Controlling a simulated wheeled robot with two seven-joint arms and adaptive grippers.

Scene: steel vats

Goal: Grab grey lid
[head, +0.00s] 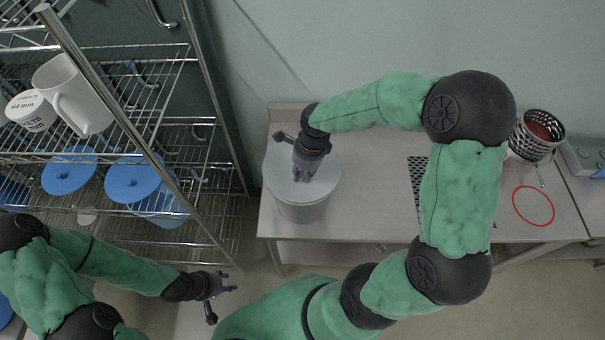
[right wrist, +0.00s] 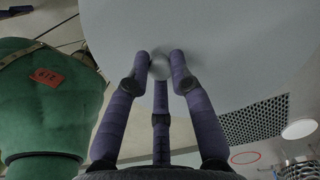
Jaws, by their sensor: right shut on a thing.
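The grey lid (head: 325,172) is round and lies on top of a grey vat (head: 303,211) on the steel table. In the right wrist view the lid (right wrist: 215,40) fills the upper part, with a small round knob (right wrist: 160,66) at its middle. My right gripper (head: 303,177) is above the lid, its fingers shut around the knob; the fingers (right wrist: 160,60) also show in the right wrist view. My left gripper (head: 232,283) hangs empty over the floor at the lower left, fingers apart.
A wire rack (head: 125,80) on the left holds a white pitcher (head: 75,95), a white tub (head: 31,110) and blue-lidded containers (head: 70,172). The steel table (head: 382,205) has a perforated drain, a perforated metal basket (head: 537,135) and a red ring (head: 516,206) at right.

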